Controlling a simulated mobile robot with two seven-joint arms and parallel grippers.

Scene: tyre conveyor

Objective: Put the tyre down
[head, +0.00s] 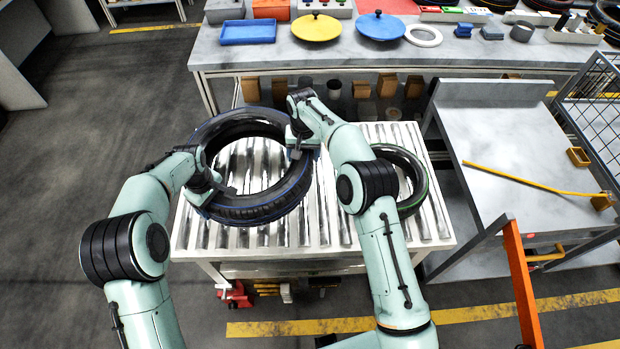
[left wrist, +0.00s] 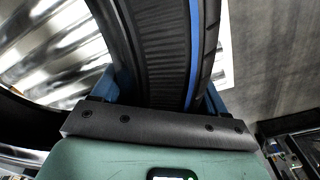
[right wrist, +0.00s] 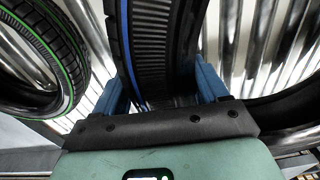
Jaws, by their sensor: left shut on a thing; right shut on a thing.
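A black tyre with a blue line (head: 258,206) is over the left part of the roller conveyor (head: 320,225) in the head view. My left gripper (head: 215,190) is shut on its left side. My right gripper (head: 300,143) is shut on its right side. In the left wrist view the tyre wall (left wrist: 158,50) runs between the fingers, and the right wrist view shows the same of the tyre (right wrist: 160,50). I cannot tell whether the tyre touches the rollers. A second tyre with a green line (head: 420,185) lies to the right, partly hidden behind my right arm.
A workbench (head: 480,55) behind the conveyor holds a blue tray (head: 248,32), a yellow disc (head: 316,27) and a blue disc (head: 380,26). A grey table (head: 500,140) with a yellow bar (head: 530,182) stands at the right. An orange post (head: 521,285) is at the front right.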

